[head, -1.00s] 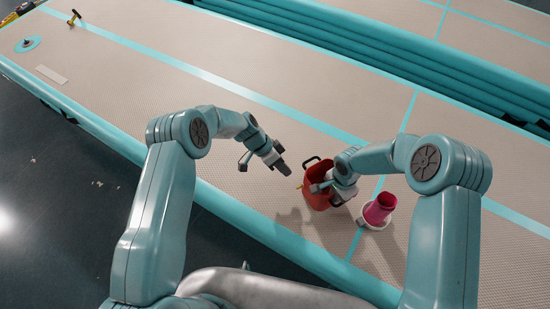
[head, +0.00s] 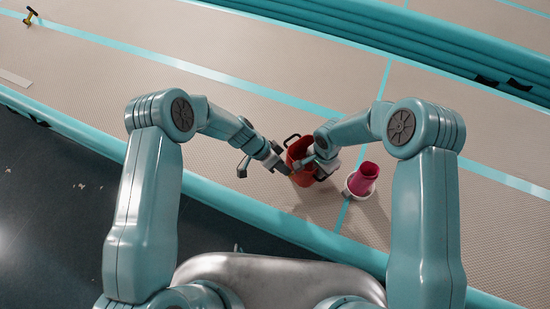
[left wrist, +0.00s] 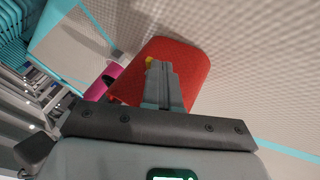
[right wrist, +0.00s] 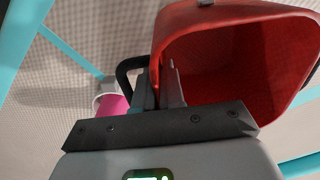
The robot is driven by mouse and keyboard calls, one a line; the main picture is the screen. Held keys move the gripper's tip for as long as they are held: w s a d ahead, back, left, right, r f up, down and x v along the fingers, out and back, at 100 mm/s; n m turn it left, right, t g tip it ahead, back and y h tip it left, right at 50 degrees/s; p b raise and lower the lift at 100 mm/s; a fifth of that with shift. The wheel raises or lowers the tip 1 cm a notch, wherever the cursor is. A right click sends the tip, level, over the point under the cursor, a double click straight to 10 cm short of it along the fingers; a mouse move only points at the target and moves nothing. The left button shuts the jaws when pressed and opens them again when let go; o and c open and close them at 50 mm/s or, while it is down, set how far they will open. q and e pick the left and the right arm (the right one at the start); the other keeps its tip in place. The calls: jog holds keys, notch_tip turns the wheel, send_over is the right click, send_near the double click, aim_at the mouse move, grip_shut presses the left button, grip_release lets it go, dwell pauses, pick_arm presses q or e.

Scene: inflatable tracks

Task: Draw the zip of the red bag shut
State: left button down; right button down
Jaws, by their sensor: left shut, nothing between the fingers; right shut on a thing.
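The red bag (head: 298,152) stands on the beige track with its mouth open and black handles. It also shows in the left wrist view (left wrist: 193,62) and, with its hollow inside, in the right wrist view (right wrist: 215,50). A small yellow tab (left wrist: 150,61), perhaps the zip pull, shows at the left fingertips. My left gripper (head: 284,169) is shut and empty, close to the bag's left side; I cannot tell whether it touches. My right gripper (right wrist: 162,75) is shut on the bag's rim near a black handle (right wrist: 125,76).
A pink cup-like thing (head: 363,179) on a white base (head: 352,192) stands just right of the bag. A teal inflated edge (head: 235,210) runs along the near side. A yellow-handled tool (head: 29,16) lies far left.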

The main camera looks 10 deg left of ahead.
pick_arm(q)
jog(key=shift+s+d, duration=1.1)
jog(key=shift+s, duration=0.1)
jog(key=w+a+r, duration=0.3)
jog(key=a+r, duration=0.5)
jog(key=shift+w+a, duration=0.3)
jog(key=shift+a, duration=0.1)
jog(key=shift+w, duration=0.1)
pick_arm(e)
jog(key=c, duration=1.2)
grip_release()
jog(key=shift+o, duration=0.2)
